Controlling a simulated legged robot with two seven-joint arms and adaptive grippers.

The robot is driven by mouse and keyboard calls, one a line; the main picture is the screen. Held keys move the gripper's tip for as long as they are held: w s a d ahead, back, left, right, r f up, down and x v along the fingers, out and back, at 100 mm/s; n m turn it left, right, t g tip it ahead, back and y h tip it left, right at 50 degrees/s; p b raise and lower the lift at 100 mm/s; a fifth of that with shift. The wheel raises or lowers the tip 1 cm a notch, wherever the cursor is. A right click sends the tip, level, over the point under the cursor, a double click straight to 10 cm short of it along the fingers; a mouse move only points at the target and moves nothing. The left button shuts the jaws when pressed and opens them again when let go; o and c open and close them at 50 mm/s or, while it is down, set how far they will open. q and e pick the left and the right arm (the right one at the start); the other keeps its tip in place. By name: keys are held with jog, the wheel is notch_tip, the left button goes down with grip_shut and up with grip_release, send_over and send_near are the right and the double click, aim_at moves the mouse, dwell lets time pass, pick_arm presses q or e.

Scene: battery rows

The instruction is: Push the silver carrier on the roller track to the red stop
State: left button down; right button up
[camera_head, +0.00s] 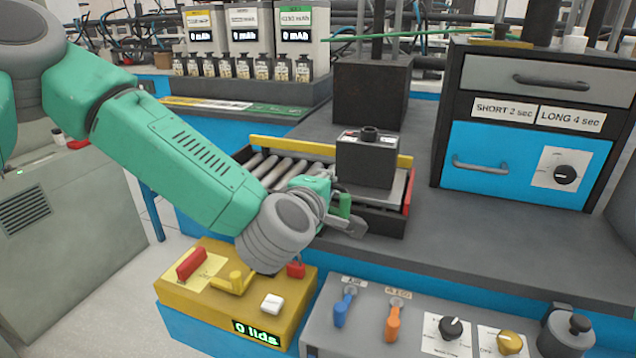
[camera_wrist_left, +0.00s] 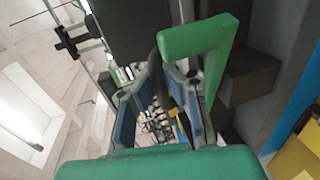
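The roller track (camera_head: 283,168) lies on the bench, with a yellow rail along its back. The silver carrier (camera_head: 397,188) is at the track's right end, largely hidden beneath a dark block (camera_head: 366,162) that stands upright on it. The red stop (camera_head: 408,191) is right beside the carrier's right edge; I cannot tell whether they touch. My left gripper (camera_head: 350,216) is at the front of the track, just left of and in front of the carrier. My right gripper is not in view.
A yellow box (camera_head: 205,300) with a red lever and a "0 lids" display stands in front. A grey switch panel (camera_head: 370,335) is beside it. A drawer cabinet (camera_head: 530,120) stands right, a dark column (camera_head: 370,95) behind. The bench right of the track is clear.

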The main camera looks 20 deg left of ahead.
pick_arm(q)
jog(key=c, duration=2.2)
grip_release()
jog(key=shift+s+d+f, duration=0.15)
jog(key=shift+s+f, duration=0.05)
jog(key=shift+f, duration=0.2)
jog(key=o, duration=0.6)
jog(key=shift+r, duration=0.2)
jog(key=v, duration=1.1)
jog(key=shift+s+a, duration=0.25)
jog(key=shift+s, duration=0.15)
